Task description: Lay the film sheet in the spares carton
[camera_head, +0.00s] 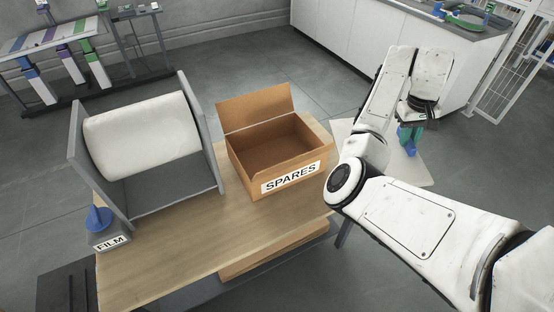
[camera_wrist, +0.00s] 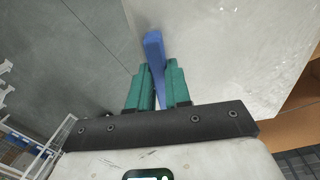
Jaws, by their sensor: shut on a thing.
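The film sheet (camera_head: 408,171) is a pale, nearly white flat piece to the right of the carton, partly hidden behind my arm. In the wrist view the sheet (camera_wrist: 225,50) fills the upper right, with a blue strip (camera_wrist: 153,48) at its near left edge. My gripper (camera_head: 408,138) has green fingers (camera_wrist: 158,88), shut on the blue strip. The spares carton (camera_head: 243,168) is an open brown box labelled SPARES, its back flap standing up and its visible inside empty. The carton also shows at the right edge of the wrist view (camera_wrist: 292,122).
A white film roll (camera_head: 142,137) sits in a grey holder left of the carton, with a blue cone (camera_head: 98,218) and a FILM label before it. The carton stands on a wooden table (camera_head: 215,245), bare in front. A white counter (camera_head: 345,40) stands behind.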

